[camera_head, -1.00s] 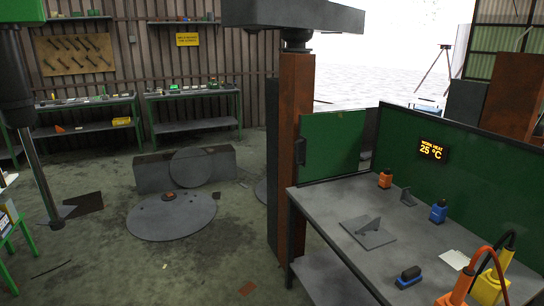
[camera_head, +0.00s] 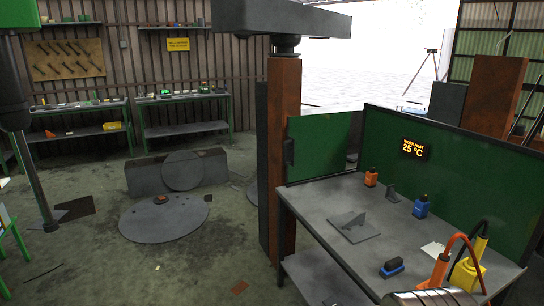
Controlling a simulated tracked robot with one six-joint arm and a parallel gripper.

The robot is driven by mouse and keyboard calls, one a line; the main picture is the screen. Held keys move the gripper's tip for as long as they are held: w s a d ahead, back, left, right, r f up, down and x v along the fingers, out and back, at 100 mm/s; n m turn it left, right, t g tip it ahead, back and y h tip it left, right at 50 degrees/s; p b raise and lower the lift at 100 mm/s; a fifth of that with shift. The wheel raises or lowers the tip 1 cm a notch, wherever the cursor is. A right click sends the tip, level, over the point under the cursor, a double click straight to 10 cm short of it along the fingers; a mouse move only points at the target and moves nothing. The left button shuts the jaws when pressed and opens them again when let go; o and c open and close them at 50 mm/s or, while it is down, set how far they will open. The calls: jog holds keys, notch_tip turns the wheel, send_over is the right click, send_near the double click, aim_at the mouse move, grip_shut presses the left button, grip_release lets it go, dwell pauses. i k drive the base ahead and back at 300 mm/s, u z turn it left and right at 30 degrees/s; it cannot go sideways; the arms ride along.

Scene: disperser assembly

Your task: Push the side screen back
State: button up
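The side screen (camera_head: 322,147) is a green panel upright at the left end of the grey work table (camera_head: 315,207). A dark handle (camera_head: 289,152) is on its left edge, close to the rusty brown post (camera_head: 284,120). The screen stands roughly at an angle to the long green back screen (camera_head: 470,180), which carries a small display reading 25 °C. A dark gap shows between the two screens. My gripper is not in view.
Open floor lies left of the post, around a round plate (camera_head: 165,219).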

aim_at(314, 145)
jog(key=u, duration=0.5)
jog(key=i, duration=1.2)
jog(key=u, duration=0.45)
jog(key=i, duration=1.05)
jog(key=z, duration=0.3)
